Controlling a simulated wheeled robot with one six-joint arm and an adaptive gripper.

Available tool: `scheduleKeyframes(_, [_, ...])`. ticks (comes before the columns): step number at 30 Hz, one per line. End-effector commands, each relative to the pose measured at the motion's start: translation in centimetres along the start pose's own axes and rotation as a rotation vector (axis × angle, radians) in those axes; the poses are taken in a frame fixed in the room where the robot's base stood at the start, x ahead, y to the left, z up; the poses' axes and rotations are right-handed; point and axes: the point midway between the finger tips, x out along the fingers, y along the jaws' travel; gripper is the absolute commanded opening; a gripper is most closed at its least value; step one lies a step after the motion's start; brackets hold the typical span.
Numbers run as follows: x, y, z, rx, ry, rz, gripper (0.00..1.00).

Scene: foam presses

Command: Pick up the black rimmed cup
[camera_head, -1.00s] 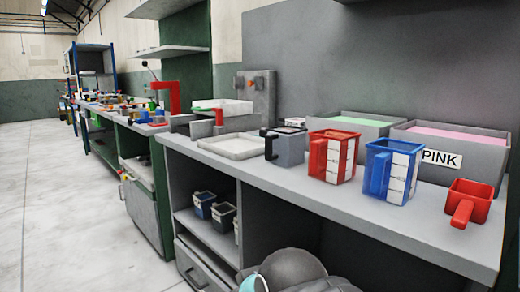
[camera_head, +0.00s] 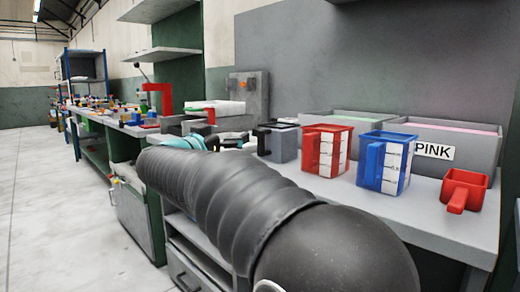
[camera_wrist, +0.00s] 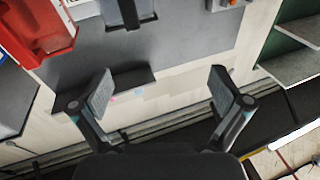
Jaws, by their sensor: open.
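The black rimmed cup (camera_head: 284,143) is grey with a black rim and a black handle on its left side. It stands upright on the grey bench in the head view, left of the red cup. In the wrist view, a grey and black piece at the top centre, cut off by the edge, appears to be this cup (camera_wrist: 129,12). My gripper (camera_wrist: 162,86) is open and empty, its two fingers wide apart, and the cup lies beyond the fingertips, apart from them. In the head view my arm hides the bench's front, and the gripper is not clear there.
A red cup (camera_head: 325,151), a blue cup (camera_head: 384,165) and a small red scoop (camera_head: 466,189) stand to the right. Grey bins (camera_head: 455,150), one labelled PINK, stand behind. The red cup also shows at the wrist view's upper left (camera_wrist: 35,35).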

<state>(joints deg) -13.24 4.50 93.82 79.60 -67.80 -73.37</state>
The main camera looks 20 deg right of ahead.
Motion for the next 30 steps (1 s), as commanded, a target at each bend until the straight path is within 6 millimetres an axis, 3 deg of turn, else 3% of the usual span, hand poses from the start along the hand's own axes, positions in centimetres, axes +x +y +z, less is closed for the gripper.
scheduleKeyframes(3, [-0.1, 0.7, 2.1, -0.051, -0.05, 0.138, 1.0])
scheduleKeyframes(10, [0.1, 1.8, 3.6, -0.099, -0.1, 0.25, 1.0])
scheduleKeyframes(21, [6.1, 3.4, 4.2, -0.099, -0.1, 0.251, 1.0])
scheduleKeyframes(30, [8.0, 3.8, 4.3, -0.1, -0.1, 0.248, 1.0])
